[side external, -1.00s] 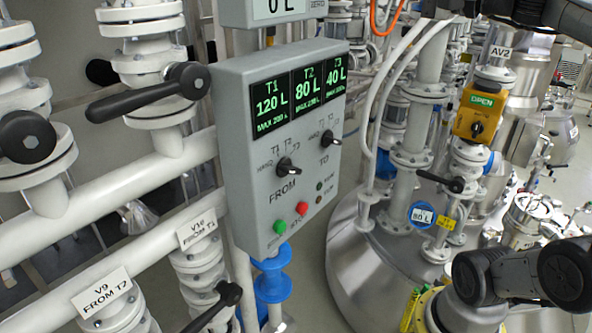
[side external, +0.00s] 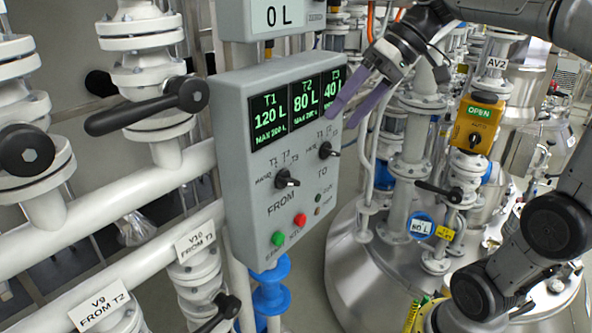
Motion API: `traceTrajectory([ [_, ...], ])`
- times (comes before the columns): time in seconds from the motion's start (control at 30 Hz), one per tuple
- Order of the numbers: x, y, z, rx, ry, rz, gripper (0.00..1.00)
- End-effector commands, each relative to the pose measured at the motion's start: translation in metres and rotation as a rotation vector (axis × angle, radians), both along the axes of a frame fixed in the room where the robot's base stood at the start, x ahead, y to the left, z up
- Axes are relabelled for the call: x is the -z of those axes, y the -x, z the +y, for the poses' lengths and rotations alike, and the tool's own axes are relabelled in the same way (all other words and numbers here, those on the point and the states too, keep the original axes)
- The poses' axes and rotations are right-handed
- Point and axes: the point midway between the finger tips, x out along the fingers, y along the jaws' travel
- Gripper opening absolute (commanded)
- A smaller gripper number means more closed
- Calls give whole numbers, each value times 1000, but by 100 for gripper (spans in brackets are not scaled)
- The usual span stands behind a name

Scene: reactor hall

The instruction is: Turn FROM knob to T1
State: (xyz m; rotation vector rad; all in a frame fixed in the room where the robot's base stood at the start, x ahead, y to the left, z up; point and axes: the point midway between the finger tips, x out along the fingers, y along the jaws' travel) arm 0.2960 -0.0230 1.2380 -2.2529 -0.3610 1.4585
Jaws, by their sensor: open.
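The grey control panel (side external: 240,200) stands upright in the middle of the side view. The FROM knob (side external: 286,179) is black, at the panel's lower middle, with HAND, T1, T2 and T3 marks above and left of it. Its grip lies roughly level; I cannot tell which mark it points to. The TO knob (side external: 326,150) sits higher and to the right. My gripper (side external: 341,117) has purple fingers, spread apart and empty. It comes from the upper right, with its tips near the panel's right side, above the TO knob. It holds neither knob.
Green (side external: 278,238) and red (side external: 300,219) buttons sit below the knobs. The display (side external: 269,118) shows T1 120 L, T2 80 L and T3 40 L. White pipes and black-handled valves (side external: 150,105) crowd the left. A yellow OPEN box (side external: 476,125) stands to the right.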

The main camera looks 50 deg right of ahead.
Motion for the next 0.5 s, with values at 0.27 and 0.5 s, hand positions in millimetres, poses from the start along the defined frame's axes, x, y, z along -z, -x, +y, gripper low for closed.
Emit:
traceTrajectory([
  [0.27,18,-13,15,-36,-16,25,92],
  [0.5,54,-29,36,-36,-17,27,92],
])
